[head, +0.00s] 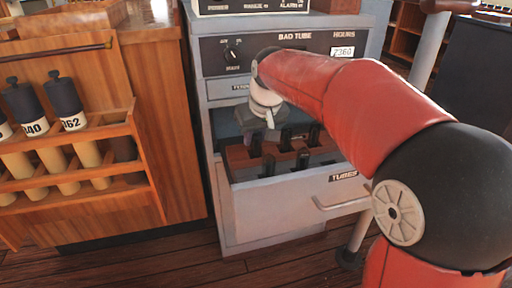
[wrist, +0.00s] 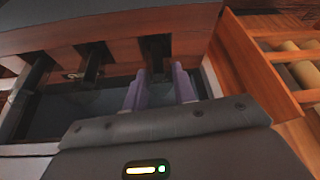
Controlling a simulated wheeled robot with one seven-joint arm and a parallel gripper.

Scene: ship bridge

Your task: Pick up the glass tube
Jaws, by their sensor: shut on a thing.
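An open drawer labelled TUBES (head: 300,205) shows in the head view, with a dark red-brown rack (head: 237,158) and several black holders (head: 303,158) inside. My gripper (head: 256,138) points down over the drawer's back left part. In the wrist view, the two pale purple fingers of my gripper (wrist: 159,77) stand apart in front of a black slot in the rack (wrist: 112,30). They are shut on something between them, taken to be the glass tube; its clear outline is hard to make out. My arm hides part of the drawer in the head view.
The grey cabinet (head: 215,88) above the drawer has a BAD TUBE panel with a knob. A wooden shelf (head: 75,195) at left holds several dark-capped numbered cylinders (head: 66,100). The drawer handle (head: 335,205) juts forward. Some wooden floor (head: 190,262) is clear in front.

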